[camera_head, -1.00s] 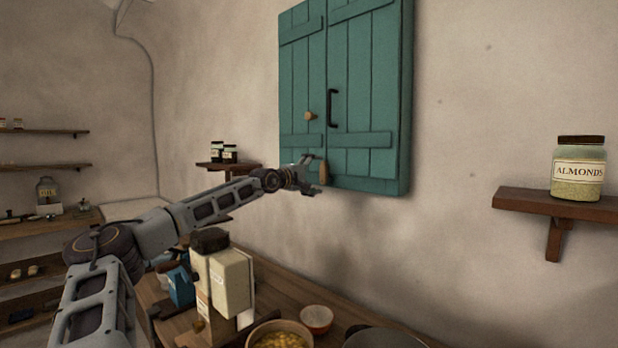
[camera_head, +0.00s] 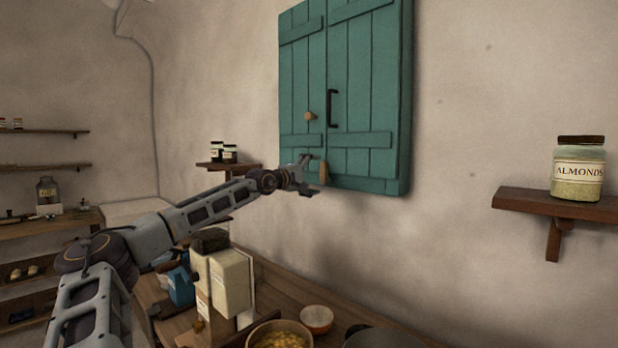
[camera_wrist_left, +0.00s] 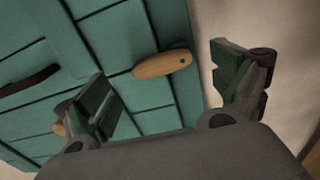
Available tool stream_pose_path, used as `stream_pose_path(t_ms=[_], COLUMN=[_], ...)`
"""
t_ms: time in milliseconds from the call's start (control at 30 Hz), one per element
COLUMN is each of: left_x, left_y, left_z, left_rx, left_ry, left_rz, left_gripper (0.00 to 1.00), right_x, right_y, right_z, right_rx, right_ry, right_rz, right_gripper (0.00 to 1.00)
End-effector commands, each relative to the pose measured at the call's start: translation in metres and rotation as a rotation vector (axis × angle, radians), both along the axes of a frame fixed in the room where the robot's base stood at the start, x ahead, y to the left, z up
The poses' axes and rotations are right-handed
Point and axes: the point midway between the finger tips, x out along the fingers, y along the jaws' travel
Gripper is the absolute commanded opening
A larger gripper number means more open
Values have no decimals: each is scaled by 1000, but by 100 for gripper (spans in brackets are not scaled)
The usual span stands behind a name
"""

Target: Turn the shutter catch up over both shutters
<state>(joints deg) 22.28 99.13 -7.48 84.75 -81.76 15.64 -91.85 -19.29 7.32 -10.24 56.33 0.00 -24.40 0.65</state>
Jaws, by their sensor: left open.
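The teal shutters (camera_head: 364,95) are on the wall, both closed. The shutter catch (camera_head: 323,172) is a small rounded wooden bar near their lower edge, standing roughly upright by the seam. In the left wrist view the catch (camera_wrist_left: 160,66) shows whole, with a dark dot near its end by the shutters' lower edge. My left gripper (camera_head: 311,176) is open just left of the catch. In the wrist view its two fingers (camera_wrist_left: 166,84) are spread wide, with the catch in the gap between them, seemingly beyond the tips. I see no contact. My right gripper is not in view.
A black handle (camera_head: 333,108) and a wooden knob (camera_head: 310,116) stick out from the shutters above the catch. A shelf (camera_head: 555,205) with an almonds jar (camera_head: 578,170) is at right. Below is a counter with a carton (camera_head: 230,283) and bowls (camera_head: 316,319).

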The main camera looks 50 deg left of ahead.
Motion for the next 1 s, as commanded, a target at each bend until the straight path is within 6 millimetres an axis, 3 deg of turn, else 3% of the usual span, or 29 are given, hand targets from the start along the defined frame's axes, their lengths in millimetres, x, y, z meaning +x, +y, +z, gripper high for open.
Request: stream_pose_path(t_ms=[1000], left_x=[-14], left_y=[-2], left_z=[1], left_rx=[1], left_ry=[-1], left_rz=[0], left_gripper=[95], right_x=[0], right_y=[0], right_z=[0], right_rx=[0], right_ry=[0], right_rz=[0], right_gripper=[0])
